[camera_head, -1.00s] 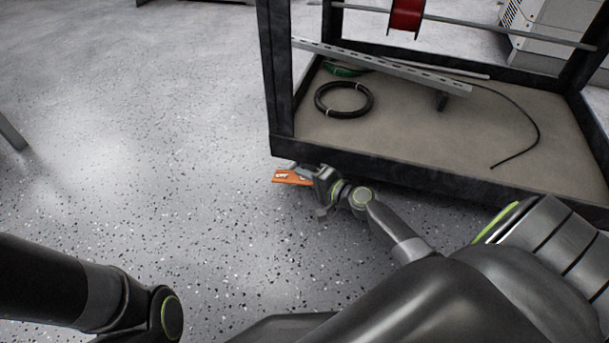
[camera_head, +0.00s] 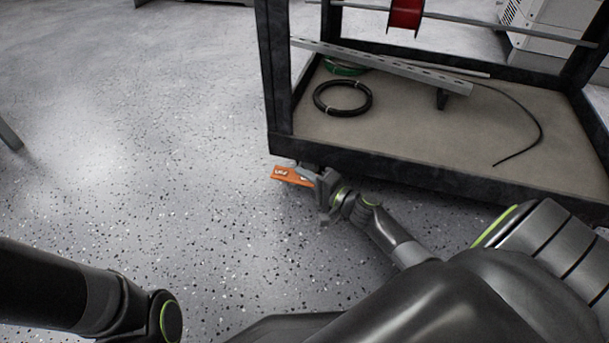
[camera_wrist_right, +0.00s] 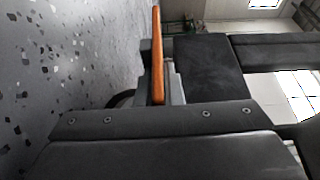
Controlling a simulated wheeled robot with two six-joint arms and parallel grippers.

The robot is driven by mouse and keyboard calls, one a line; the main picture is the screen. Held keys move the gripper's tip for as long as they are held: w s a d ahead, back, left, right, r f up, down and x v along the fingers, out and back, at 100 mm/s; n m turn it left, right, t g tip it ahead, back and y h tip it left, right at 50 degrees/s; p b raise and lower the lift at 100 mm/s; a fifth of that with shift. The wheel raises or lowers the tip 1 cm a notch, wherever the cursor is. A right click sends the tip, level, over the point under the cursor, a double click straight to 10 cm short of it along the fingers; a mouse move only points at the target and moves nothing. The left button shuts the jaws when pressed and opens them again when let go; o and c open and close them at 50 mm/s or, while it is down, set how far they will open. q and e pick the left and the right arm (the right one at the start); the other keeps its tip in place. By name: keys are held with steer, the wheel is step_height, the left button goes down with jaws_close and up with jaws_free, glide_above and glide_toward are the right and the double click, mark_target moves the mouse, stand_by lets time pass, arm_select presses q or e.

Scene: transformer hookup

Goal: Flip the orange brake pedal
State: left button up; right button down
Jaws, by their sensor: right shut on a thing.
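The orange brake pedal (camera_head: 287,175) is at the near left corner of the cart, low by its base. It is a flat orange plate with white markings on top. In the right wrist view the pedal (camera_wrist_right: 157,60) shows edge-on as a thin orange bar. My right gripper (camera_head: 312,178) is at the pedal's right end and shut on it; the gripper body hides that end. In the right wrist view a dark part of the cart (camera_wrist_right: 205,70) lies just beside the pedal. My left arm shows at the lower left, but its gripper is out of the picture.
The dark-framed cart (camera_head: 400,172) fills the upper right. Its shelf holds a black cable coil (camera_head: 343,98), a green coil (camera_head: 345,69), a slotted metal rail (camera_head: 385,68) and a loose black cable (camera_head: 530,125). A red spool (camera_head: 405,14) hangs above. The speckled floor (camera_head: 150,170) to the left is clear.

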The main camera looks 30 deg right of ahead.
steer(key=shift+a+f, duration=0.1)
steer(key=shift+f, duration=0.1)
steer(key=shift+s+f+m+t, duration=0.1)
steer(key=shift+f+m+t, duration=0.1)
steer(key=shift+m+t, duration=0.8)
steer(key=shift+n+t, duration=0.3)
steer(key=c, duration=1.6)
jaws_free()
steer(key=shift+o, duration=0.2)
steer(key=shift+y, duration=0.4)
